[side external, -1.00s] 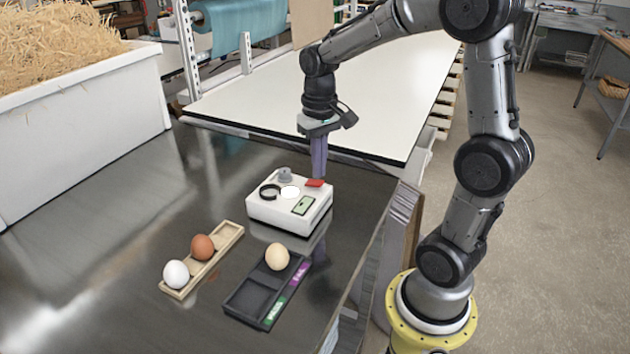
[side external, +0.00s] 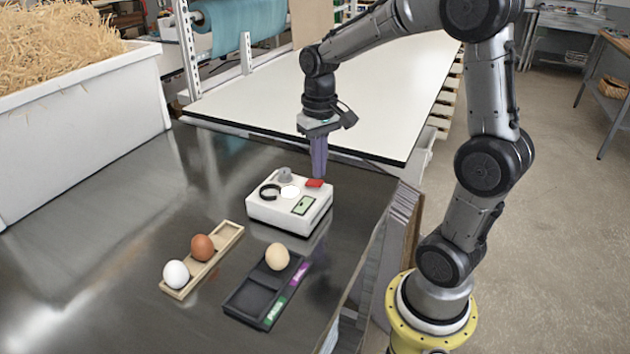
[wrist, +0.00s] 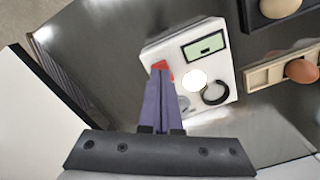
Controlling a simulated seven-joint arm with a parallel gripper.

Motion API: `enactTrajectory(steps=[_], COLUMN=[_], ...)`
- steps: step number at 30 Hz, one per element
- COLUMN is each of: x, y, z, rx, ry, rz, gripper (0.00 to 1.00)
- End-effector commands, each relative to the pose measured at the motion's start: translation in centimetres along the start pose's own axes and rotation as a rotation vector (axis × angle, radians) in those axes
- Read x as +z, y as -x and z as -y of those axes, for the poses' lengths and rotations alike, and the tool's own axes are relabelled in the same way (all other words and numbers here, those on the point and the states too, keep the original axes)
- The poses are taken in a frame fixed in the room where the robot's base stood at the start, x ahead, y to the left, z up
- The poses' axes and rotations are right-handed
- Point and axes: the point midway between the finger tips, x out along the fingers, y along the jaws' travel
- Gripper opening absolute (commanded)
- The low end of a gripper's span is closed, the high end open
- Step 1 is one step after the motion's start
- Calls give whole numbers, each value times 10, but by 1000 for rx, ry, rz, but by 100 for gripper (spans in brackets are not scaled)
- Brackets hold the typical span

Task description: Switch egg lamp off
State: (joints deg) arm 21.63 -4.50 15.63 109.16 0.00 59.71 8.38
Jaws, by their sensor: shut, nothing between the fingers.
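The egg lamp is a white box (side external: 262,209) on the dark table. Its top has a bright white disc (side external: 290,192), a dark ring (side external: 270,191), a grey knob (side external: 285,175), a green-framed panel (side external: 303,205) and a red switch (side external: 315,183) at the far right corner. The lamp also shows in the wrist view (wrist: 222,73). My gripper (side external: 318,176) is shut and empty, pointing down with its tips at the red switch. In the wrist view the fingertips (wrist: 160,72) overlap the red switch (wrist: 165,68), so contact is hard to tell.
A wooden tray (side external: 232,232) holds a white egg (side external: 176,274) and a brown egg (side external: 202,247). A black tray (side external: 247,300) holds a beige egg (side external: 277,256). A white bin of straw (side external: 95,135) stands at the left. The table's left middle is clear.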

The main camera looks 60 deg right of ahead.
Motion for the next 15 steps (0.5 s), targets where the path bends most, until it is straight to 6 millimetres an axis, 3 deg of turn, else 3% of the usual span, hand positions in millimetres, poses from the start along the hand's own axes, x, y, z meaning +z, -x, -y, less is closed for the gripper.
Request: enactTrajectory(steps=[15], x=[0], y=[-3], z=[0], rx=[0], ry=[0], rz=[0], gripper=[0])
